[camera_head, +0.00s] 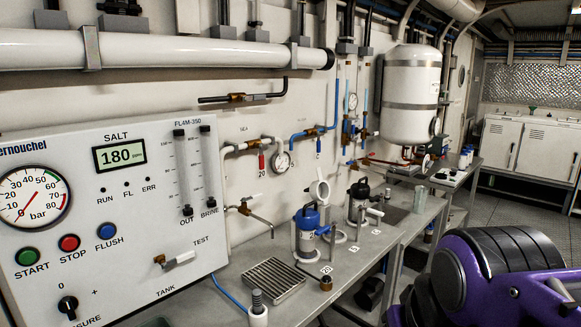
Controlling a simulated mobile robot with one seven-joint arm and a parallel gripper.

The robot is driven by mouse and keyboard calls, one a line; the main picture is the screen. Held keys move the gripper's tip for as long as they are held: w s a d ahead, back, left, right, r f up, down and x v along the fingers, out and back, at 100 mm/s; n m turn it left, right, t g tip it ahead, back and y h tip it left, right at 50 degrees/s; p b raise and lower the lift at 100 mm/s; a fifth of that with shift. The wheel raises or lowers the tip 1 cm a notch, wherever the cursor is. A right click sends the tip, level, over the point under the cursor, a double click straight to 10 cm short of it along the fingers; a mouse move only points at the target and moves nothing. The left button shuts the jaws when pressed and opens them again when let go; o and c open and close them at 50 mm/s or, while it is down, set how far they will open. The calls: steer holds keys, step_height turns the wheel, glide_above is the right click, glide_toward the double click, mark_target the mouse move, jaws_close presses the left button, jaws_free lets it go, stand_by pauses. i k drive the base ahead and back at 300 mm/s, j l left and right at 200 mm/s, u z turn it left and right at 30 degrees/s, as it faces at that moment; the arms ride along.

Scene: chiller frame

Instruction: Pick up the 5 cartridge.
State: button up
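I cannot make out a cartridge marked 5 for certain. On the steel bench (225,300) stands a filter housing with a blue top (307,218) and a clear or pale body. Behind it is a second housing with a black top (359,190). Small white number tags lie along the bench front; the nearest tag (327,269) seems to read 20, and a middle tag (354,250) is too small to read surely. A pale cylinder with a grey ribbed top (258,308) stands at the near edge. My gripper is not in view; a purple and black part of my arm fills the lower right.
A control panel (110,215) with gauge, display and buttons stands at left. A slotted steel drain tray (273,279) lies on the bench. Pipes and valves line the wall, with a white tank (411,85) at the back. White cabinets (530,147) stand far right.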

mark_target(463, 156)
steer(key=i+l+z, duration=0.85)
steer(key=l, duration=0.15)
steer(key=i+l+z, duration=0.45)
steer(key=i+z, duration=0.45)
steer(key=i+l+z, duration=0.1)
steer(key=i, duration=2.2)
steer(key=i+u, duration=0.2)
steer(key=i, duration=0.35)
steer(key=i+l+u, duration=0.15)
steer(key=i, duration=0.4)
steer(key=i+l+u, duration=0.15)
steer(key=i+u, duration=0.15)
steer(key=u, duration=0.15)
steer(key=i+l+u, duration=0.2)
steer(key=u, duration=0.2)
steer(key=i+l+u, duration=0.55)
steer(key=l+u, duration=0.3)
steer(key=j, duration=0.15)
